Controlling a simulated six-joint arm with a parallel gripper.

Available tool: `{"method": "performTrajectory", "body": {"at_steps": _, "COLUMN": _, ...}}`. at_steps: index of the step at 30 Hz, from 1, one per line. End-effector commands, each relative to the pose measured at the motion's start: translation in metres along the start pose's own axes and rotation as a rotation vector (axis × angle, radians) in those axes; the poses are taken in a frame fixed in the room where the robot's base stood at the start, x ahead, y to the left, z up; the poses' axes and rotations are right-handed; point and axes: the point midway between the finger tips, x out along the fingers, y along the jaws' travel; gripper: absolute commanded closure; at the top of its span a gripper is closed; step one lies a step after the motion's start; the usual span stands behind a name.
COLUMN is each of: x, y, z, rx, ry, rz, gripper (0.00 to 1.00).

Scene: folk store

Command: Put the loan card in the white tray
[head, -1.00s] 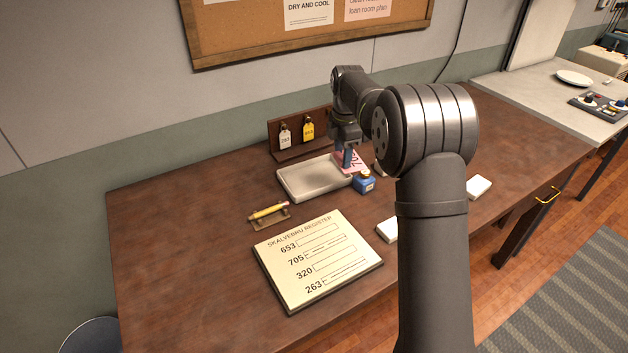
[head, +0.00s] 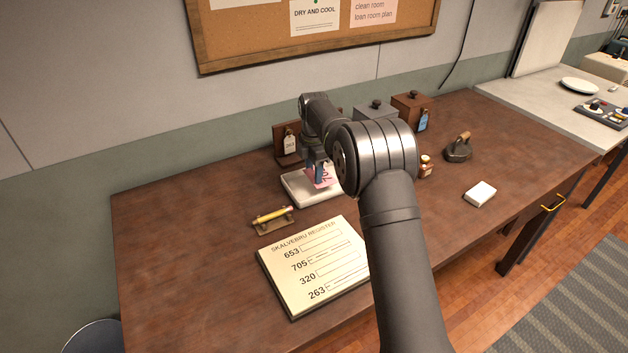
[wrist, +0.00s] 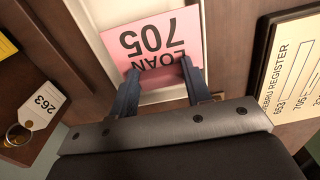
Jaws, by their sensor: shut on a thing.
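The loan card is a pink card (wrist: 150,45) printed "LOAN 705". My gripper (wrist: 160,82) is shut on its edge in the wrist view. In the head view my gripper (head: 317,172) holds the pink card (head: 325,177) over the white tray (head: 298,188). The tray is pale and shallow, and my arm hides its right part. In the wrist view the tray (wrist: 190,18) shows behind and beside the card. I cannot tell whether the card touches the tray.
A tag rack (head: 285,147) stands behind the tray. The table's left side is clear.

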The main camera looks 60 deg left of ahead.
Motion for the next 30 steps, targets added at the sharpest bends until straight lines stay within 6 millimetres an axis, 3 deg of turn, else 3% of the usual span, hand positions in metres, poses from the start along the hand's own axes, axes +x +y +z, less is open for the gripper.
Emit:
{"method": "performTrajectory", "body": {"at_steps": 9, "x": 0.038, "y": 0.0, "z": 0.0, "rx": 0.001, "ry": 0.001, "rz": -0.002, "gripper": 0.77}}
{"method": "performTrajectory", "body": {"at_steps": 20, "x": 0.042, "y": 0.0, "z": 0.0, "rx": 0.001, "ry": 0.0, "rz": 0.0, "gripper": 0.77}}
{"method": "performTrajectory", "body": {"at_steps": 21, "x": 0.043, "y": 0.0, "z": 0.0, "rx": 0.001, "ry": 0.0, "rz": 0.001, "gripper": 0.54}}
{"method": "performTrajectory", "body": {"at_steps": 24, "x": 0.042, "y": 0.0, "z": 0.0, "rx": 0.001, "ry": 0.0, "rz": 0.001, "gripper": 0.34}}
{"method": "performTrajectory", "body": {"at_steps": 30, "x": 0.042, "y": 0.0, "z": 0.0, "rx": 0.001, "ry": 0.0, "rz": 0.001, "gripper": 0.34}}
